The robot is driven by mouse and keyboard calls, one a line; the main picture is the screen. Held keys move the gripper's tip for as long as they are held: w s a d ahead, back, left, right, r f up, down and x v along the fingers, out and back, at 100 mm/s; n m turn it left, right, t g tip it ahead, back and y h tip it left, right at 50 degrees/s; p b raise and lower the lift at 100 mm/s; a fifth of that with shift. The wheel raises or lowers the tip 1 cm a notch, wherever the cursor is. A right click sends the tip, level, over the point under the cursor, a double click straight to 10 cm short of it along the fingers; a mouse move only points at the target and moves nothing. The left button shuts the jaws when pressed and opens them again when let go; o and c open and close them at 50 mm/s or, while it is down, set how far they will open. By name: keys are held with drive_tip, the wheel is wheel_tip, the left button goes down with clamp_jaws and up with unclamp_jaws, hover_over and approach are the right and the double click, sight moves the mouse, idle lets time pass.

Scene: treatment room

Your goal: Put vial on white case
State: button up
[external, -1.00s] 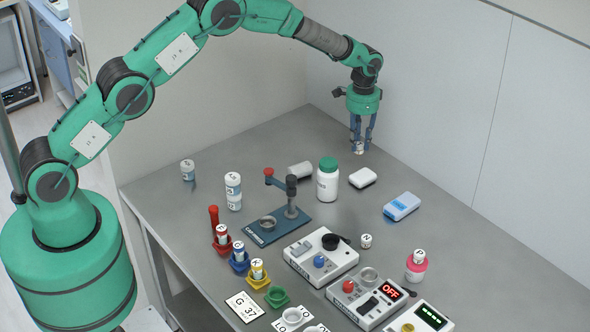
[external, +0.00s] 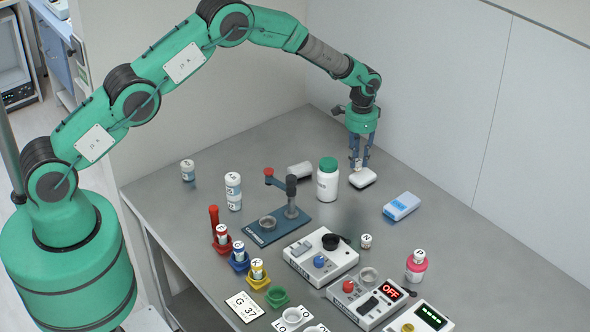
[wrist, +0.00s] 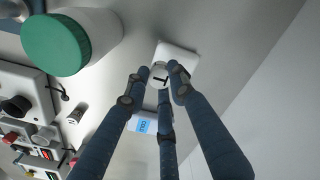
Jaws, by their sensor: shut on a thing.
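My gripper (external: 358,165) is shut on a small white-capped vial (wrist: 160,74), held upright between the blue fingers. In the external view the vial (external: 357,164) shows at the fingertips, just at the left edge of the white case (external: 365,179). In the wrist view the white case (wrist: 185,57) lies behind the fingertips, partly covered by them. I cannot tell whether the vial touches the case.
A white bottle with a green lid (external: 327,182) stands just left of the white case. A blue and white case (external: 401,206) lies to the right. A press on a blue base (external: 277,224) and control boxes (external: 320,255) stand nearer. The table's back right is clear.

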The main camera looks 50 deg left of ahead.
sight(358, 161)
drive_tip(key=shift+f, duration=1.65)
drive_tip(key=shift+f, duration=0.2)
drive_tip(key=o, duration=0.9)
drive_tip(key=shift+o, duration=0.2)
drive_tip(key=shift+r, duration=0.15)
wheel_tip(358, 161, up, 12)
drive_tip(key=shift+r, duration=0.1)
